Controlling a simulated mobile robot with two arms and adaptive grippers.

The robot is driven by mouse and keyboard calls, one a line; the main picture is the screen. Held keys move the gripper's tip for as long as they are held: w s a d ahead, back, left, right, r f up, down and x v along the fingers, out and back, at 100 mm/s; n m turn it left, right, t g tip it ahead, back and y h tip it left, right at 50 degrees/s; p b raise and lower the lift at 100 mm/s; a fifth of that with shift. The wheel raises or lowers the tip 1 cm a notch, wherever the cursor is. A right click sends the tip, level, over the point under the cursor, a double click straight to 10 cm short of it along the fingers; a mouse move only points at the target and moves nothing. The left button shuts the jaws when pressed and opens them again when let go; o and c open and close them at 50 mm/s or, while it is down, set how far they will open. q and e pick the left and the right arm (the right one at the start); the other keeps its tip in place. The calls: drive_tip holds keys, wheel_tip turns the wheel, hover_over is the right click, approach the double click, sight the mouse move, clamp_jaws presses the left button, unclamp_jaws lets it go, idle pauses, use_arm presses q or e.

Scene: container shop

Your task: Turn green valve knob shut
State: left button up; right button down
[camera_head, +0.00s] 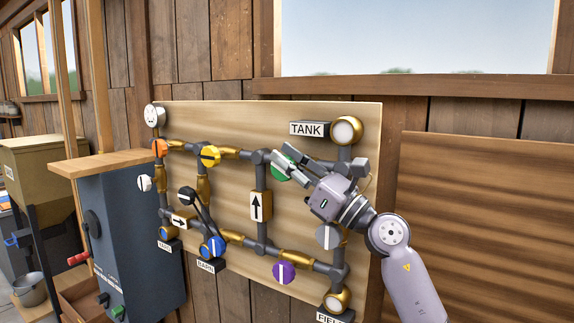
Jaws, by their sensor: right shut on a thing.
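The green valve knob (280,166) is on the upper pipe of the wooden valve board (228,114), left of the TANK label. My right gripper (286,160) reaches in from the right and is shut on the green knob. Its fingers cover the knob's right part, so the angle of the knob's marking is hard to tell. My left gripper is not in view.
A dark blue cabinet (130,240) with a wooden top stands at the left. Wooden planks (480,220) fill the wall at right.

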drive_tip(key=c, duration=1.8)
unclamp_jaws()
drive_tip(key=shift+c, duration=0.2)
drive_tip(key=v, duration=1.2)
drive_tip(key=shift+f, duration=0.1)
drive_tip(key=shift+o, duration=0.2)
